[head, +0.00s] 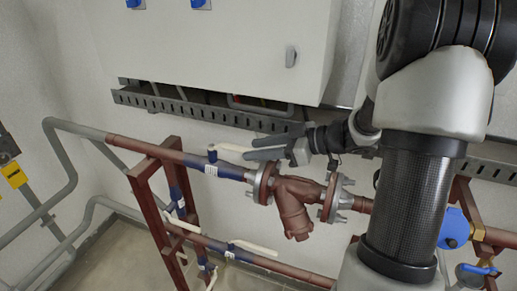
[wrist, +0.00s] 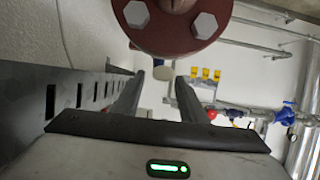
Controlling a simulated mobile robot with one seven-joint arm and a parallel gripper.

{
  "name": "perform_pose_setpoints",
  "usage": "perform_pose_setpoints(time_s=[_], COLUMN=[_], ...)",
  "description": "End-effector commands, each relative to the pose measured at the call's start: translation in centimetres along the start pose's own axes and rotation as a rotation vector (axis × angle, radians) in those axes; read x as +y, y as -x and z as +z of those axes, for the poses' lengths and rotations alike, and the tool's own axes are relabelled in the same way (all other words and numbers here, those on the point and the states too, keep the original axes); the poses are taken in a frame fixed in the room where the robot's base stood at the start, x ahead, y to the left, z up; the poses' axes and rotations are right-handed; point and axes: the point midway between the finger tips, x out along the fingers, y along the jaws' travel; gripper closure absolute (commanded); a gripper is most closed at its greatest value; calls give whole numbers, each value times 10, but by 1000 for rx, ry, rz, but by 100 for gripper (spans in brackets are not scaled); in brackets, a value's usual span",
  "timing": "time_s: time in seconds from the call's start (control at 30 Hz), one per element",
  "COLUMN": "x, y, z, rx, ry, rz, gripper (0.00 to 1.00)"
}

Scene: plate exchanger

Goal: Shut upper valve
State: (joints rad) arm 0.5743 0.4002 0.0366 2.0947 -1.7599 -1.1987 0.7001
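The upper valve (head: 212,155) is a blue body on the upper red-brown pipe in the head view. Its cream lever (head: 233,147) points right, roughly along the pipe. My gripper (head: 250,148) comes in from the right, with its fingers pointing left at the lever's free end. In the wrist view my gripper (wrist: 157,82) is open, and the pale lever end (wrist: 162,73) shows between the fingertips. Whether either finger touches it I cannot tell.
A bolted flange (head: 264,184) and a strainer (head: 296,205) sit close below my gripper; the flange (wrist: 178,22) also fills the top of the wrist view. A perforated cable tray (head: 190,108) runs behind, under a white cabinet (head: 225,45). A lower valve lever (head: 257,248) lies below.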

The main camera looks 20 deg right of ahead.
Motion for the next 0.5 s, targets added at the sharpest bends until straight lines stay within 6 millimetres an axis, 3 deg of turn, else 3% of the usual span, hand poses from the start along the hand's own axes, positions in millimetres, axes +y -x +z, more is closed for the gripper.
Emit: perform_pose_setpoints(time_s=[0.3,0.5], x=[0,0], y=[-3,-3], z=[0,0], rx=[0,0], ry=[0,0], rz=[2,2], gripper=[63,97])
